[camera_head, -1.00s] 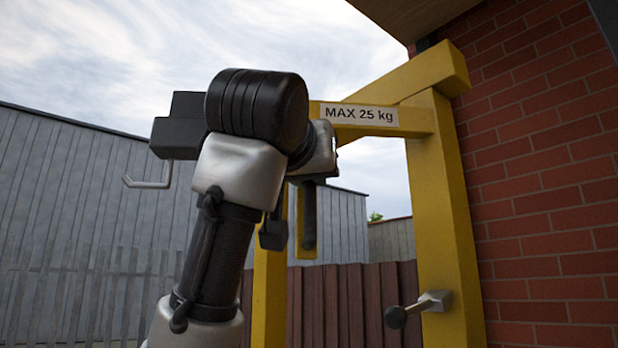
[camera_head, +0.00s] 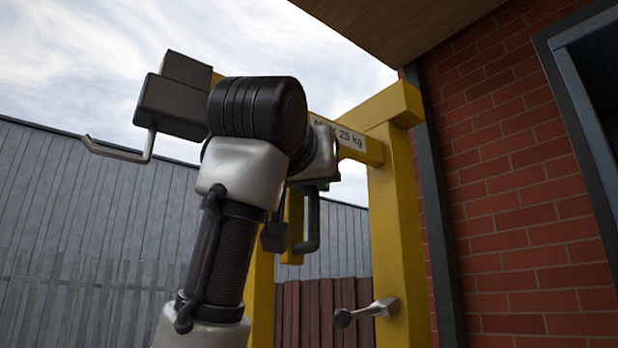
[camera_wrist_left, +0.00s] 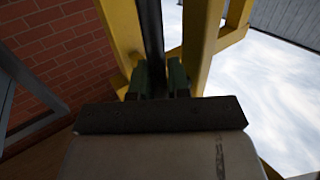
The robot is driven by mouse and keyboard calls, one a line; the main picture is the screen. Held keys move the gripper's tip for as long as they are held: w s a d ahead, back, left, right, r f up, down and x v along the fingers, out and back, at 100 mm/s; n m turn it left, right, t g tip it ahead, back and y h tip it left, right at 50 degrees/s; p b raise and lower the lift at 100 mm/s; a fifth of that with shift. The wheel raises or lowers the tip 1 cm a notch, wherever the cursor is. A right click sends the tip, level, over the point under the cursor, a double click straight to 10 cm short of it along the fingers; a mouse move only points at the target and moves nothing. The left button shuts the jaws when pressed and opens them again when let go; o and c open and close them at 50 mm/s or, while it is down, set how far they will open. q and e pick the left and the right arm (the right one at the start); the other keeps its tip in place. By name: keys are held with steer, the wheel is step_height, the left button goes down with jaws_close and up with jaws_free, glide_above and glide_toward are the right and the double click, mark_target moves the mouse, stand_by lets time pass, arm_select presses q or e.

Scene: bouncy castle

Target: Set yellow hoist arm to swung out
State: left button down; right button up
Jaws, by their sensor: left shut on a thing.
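A dark handle (camera_head: 312,225) hangs under the beam. In the left wrist view the dark handle bar (camera_wrist_left: 151,35) runs between the fingers of my left gripper (camera_wrist_left: 158,80), which is shut on it. In the head view the fingers are mostly hidden behind my wrist. My right gripper is not in view.
The yellow post (camera_head: 397,230) stands beside the red brick wall (camera_head: 500,200) and bears a short lever with a round knob (camera_head: 343,318). A dark window or door frame (camera_head: 580,110) is at the right. A wooden overhang (camera_head: 390,25) is above. A grey fence (camera_head: 80,220) stands behind.

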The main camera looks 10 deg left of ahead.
arm_select(q)
steer(key=shift+s+d+r, duration=0.15)
steer(key=shift+s+r, duration=0.05)
steer(key=shift+r, duration=0.05)
steer(key=c, duration=1.3)
jaws_free()
steer(key=shift+o, duration=1)
steer(key=shift+w+d, duration=0.1)
steer(key=shift+d, duration=0.2)
steer(key=shift+a, duration=0.1)
steer(key=shift+a, duration=0.1)
steer(key=s+b, duration=0.5)
steer(key=s, duration=0.5)
steer(key=shift+a+f, duration=0.25)
steer(key=shift+a, duration=0.1)
